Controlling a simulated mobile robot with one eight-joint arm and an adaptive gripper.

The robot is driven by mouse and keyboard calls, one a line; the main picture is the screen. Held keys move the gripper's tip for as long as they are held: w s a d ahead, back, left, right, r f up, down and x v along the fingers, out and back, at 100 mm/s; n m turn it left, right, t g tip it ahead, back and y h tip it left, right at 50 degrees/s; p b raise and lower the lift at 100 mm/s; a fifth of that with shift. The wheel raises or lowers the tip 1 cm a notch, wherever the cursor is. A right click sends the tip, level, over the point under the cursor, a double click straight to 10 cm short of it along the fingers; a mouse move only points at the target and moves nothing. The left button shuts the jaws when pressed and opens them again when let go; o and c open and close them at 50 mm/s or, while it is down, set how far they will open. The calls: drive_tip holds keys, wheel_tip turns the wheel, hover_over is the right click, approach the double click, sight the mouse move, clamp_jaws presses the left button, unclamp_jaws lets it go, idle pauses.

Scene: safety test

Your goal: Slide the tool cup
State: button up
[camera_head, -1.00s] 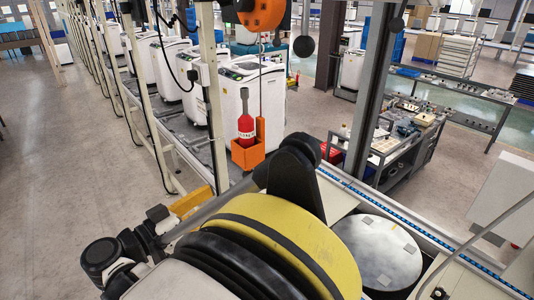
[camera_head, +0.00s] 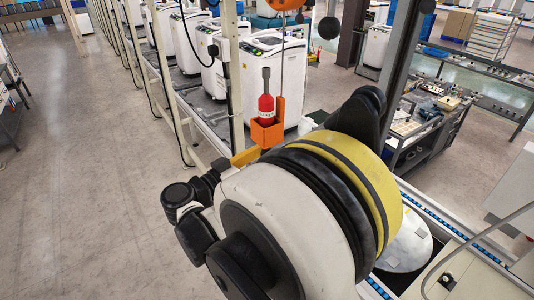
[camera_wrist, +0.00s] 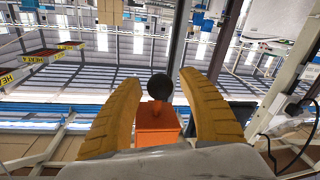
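The tool cup is a small orange open box (camera_head: 267,134) hanging on a thin cable in the head view. A red tool with a dark grey top (camera_head: 266,106) stands upright in it. My gripper (camera_head: 243,157) is at the cup's lower left in this view, its yellow finger close to the cup; contact cannot be told. In the wrist view my two yellow fingers (camera_wrist: 158,80) are spread apart. The orange cup (camera_wrist: 158,128) shows between them, with a gap on each side and the tool's dark round top (camera_wrist: 160,87) above it. The cup's lower part is hidden by my gripper's body.
White machines (camera_head: 262,75) stand in a row behind the cup, with a pale upright post (camera_head: 232,80) just left of it. A cluttered workbench (camera_head: 425,125) is at the right. A blue-edged rail (camera_head: 440,220) runs at lower right. The floor at left is clear.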

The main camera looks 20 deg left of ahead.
clamp_jaws()
wheel_tip(320, 180, down, 13)
drive_tip(key=b, duration=1.2)
drive_tip(key=shift+o, duration=1.6)
unclamp_jaws()
drive_tip(key=v, duration=1.2)
